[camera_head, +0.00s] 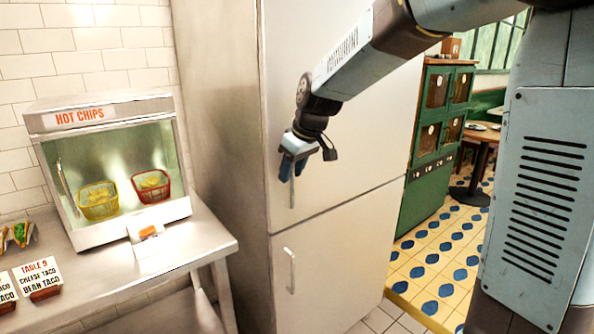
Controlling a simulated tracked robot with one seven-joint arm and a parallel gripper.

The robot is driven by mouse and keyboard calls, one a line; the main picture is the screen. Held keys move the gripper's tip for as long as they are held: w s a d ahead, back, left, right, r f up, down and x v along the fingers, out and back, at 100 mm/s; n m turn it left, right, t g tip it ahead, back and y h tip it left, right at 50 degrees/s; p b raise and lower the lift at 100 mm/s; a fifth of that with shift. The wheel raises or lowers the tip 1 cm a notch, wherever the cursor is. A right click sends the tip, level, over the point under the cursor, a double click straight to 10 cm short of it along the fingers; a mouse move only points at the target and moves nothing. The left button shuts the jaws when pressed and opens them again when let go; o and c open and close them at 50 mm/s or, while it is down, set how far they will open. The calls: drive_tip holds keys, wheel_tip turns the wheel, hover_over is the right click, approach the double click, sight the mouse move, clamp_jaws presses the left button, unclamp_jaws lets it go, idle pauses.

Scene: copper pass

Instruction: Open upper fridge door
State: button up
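The tall steel fridge has an upper door (350,140) and a lower door (340,260), and both look shut.
A steel counter (205,240) stands left of the fridge, bearing a hot chips cabinet (110,165) with two baskets, plus tacos and signs. A green cabinet (432,150) stands beyond the fridge at right. Patterned tile floor (440,260) lies open there.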

drive_tip(key=shift+f, duration=0.1)
drive_tip(key=shift+c, duration=0.4)
clamp_jaws()
